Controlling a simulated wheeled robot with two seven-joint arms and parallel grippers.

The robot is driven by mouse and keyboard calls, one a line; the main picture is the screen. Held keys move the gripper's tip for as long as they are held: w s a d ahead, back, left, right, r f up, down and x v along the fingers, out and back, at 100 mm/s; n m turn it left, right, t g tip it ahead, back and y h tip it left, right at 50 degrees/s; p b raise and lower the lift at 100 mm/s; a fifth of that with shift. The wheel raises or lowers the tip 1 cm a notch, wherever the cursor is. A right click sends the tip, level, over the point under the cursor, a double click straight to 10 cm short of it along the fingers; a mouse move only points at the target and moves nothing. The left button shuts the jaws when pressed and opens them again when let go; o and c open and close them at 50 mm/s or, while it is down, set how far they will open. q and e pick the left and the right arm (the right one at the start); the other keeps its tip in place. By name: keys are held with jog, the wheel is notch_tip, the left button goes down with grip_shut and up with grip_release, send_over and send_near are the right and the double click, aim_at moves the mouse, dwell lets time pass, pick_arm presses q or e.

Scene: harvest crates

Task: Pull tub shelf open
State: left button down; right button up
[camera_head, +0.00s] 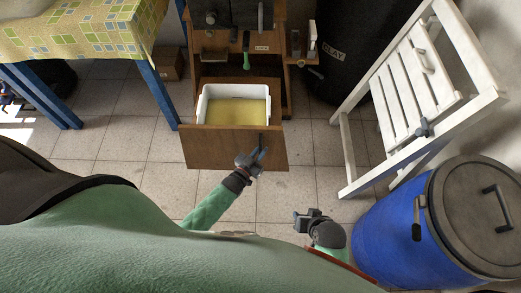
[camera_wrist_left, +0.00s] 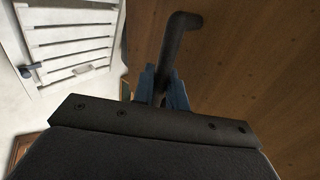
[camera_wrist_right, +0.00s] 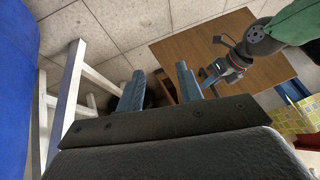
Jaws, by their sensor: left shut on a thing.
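The tub shelf (camera_head: 225,146) is a brown wooden pull-out front with a white tub (camera_head: 203,106) behind it, holding something yellowish. It stands out from the wooden cabinet (camera_head: 194,55). My left gripper (camera_head: 255,158) is at the right part of the shelf's front, shut on its dark bar handle. In the left wrist view the handle (camera_wrist_left: 178,45) runs up from between the fingers, and the wooden front fills the right side. My right gripper (camera_wrist_right: 160,85) is empty, with its fingers apart, low in front of the cabinet; the head view shows it right of the left arm.
A blue barrel (camera_head: 385,225) with a grey lid stands at the right. A white slatted wooden frame (camera_head: 345,150) leans behind it. A table with a checkered cloth (camera_head: 85,32) is at the left. Tiled floor (camera_head: 115,145) is clear left of the shelf.

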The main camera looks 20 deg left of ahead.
pick_arm(q)
jog(key=c, duration=1.5)
grip_release()
jog(key=shift+s, duration=0.1)
